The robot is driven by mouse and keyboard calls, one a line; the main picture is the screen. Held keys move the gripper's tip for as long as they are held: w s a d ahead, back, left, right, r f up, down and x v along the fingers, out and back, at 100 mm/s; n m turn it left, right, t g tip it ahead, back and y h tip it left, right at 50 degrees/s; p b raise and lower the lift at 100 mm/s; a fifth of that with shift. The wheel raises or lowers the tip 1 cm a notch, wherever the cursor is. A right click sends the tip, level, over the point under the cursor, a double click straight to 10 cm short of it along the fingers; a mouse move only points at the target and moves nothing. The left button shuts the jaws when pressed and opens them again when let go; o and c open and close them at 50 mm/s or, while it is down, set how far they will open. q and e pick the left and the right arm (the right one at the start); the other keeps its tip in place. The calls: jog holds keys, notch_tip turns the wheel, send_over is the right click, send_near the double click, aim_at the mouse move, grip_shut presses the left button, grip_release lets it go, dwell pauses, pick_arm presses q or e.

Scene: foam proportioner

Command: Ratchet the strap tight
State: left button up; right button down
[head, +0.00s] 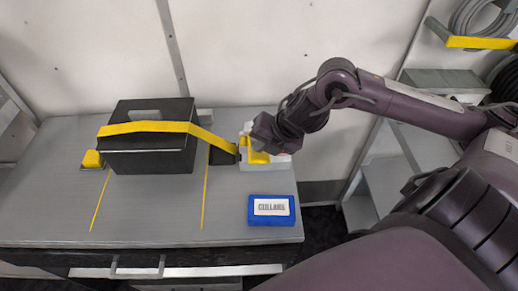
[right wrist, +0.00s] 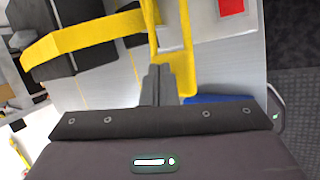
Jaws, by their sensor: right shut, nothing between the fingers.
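A yellow strap (head: 150,127) runs over a black box (head: 150,162) on the grey bench, from a yellow anchor (head: 92,159) at the left to a pale ratchet (head: 270,165) at the right. The strap also shows in the right wrist view (right wrist: 82,38). The ratchet has a yellow handle (right wrist: 178,70). My right gripper (head: 257,143) is at the ratchet. In the right wrist view its fingers (right wrist: 158,82) are shut and empty, close beside the handle; I cannot tell whether they touch it. My left gripper is out of view.
A blue labelled case (head: 271,210) lies on the bench in front of the ratchet. Yellow lines (head: 204,190) mark the bench top (head: 150,215). Shelves (head: 375,195) and a coiled hose (head: 478,18) are at the right. The bench front is clear.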

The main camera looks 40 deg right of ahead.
jog(key=shift+s+a+f+b, duration=0.15)
jog(key=shift+s+f+b, duration=0.1)
jog(key=shift+f+b, duration=0.4)
jog(key=shift+s+a+f+b, duration=0.1)
jog(key=shift+s+f+b, duration=0.1)
jog(key=shift+f+b, duration=0.45)
dwell(1.1)
dwell(0.5)
jog(key=shift+w+d+r+p, duration=0.15)
jog(key=shift+w+r+p, duration=0.1)
jog(key=shift+r+p, duration=0.6)
jog(key=shift+w+d+r+p, duration=0.2)
jog(key=shift+w+r+p, duration=0.1)
jog(key=shift+r+p, duration=0.5)
jog(key=shift+w+d+r+p, duration=0.15)
jog(key=shift+w+r+p, duration=0.1)
jog(key=shift+r+p, duration=0.55)
jog(key=shift+r, duration=0.1)
jog(key=r+p, duration=0.1)
jog(key=w+r+p, duration=0.1)
jog(key=r, duration=0.1)
jog(key=d+r+p, duration=0.1)
jog(key=p, duration=0.1)
jog(key=shift+w+r, duration=0.25)
jog(key=shift+a, duration=0.1)
dwell(1.1)
